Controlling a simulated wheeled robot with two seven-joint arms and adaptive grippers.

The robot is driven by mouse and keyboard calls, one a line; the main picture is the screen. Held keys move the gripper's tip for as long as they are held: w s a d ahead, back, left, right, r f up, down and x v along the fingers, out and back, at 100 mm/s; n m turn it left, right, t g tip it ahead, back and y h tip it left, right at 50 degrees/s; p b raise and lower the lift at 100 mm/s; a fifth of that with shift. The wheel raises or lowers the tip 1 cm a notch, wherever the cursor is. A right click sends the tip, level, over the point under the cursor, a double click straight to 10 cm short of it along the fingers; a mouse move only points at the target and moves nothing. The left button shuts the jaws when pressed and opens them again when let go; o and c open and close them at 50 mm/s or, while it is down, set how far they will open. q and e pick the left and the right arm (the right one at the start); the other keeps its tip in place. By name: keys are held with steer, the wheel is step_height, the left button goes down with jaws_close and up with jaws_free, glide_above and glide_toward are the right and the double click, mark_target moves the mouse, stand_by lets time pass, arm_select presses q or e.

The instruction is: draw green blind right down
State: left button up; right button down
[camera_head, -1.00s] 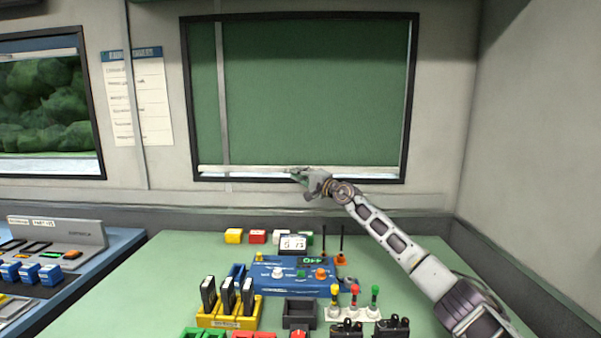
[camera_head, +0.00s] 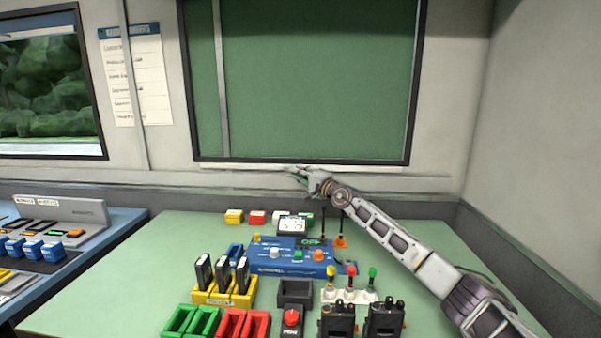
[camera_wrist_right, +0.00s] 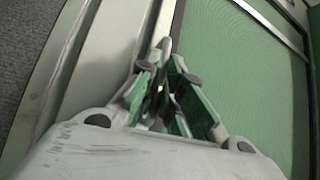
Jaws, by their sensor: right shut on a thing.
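The green blind (camera_head: 310,85) covers the whole visible window opening in the head view. Its pale bottom bar (camera_head: 235,166) lies at the lower edge of the dark window frame. My right gripper (camera_head: 298,172) is at the middle of this bar and shut on it. The grip itself is small and partly hidden in the head view. In the right wrist view the fingers (camera_wrist_right: 166,85) are close together, with the green blind (camera_wrist_right: 240,70) to their right. My left gripper is not in view.
Below the window, a green table (camera_head: 180,260) holds a blue control panel (camera_head: 285,258), a yellow rack (camera_head: 225,295), red and green bins, and radios (camera_head: 338,320). A grey console (camera_head: 60,222) stands at left. The wall at right is bare.

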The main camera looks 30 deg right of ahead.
steer(key=shift+f, duration=0.45)
steer(key=c, duration=1.7)
jaws_free()
steer(key=shift+o, duration=0.7)
steer(key=shift+r, duration=0.15)
steer(key=shift+s, duration=0.15)
steer(key=v, duration=1.1)
steer(key=shift+s, duration=0.35)
steer(key=shift+d, duration=0.1)
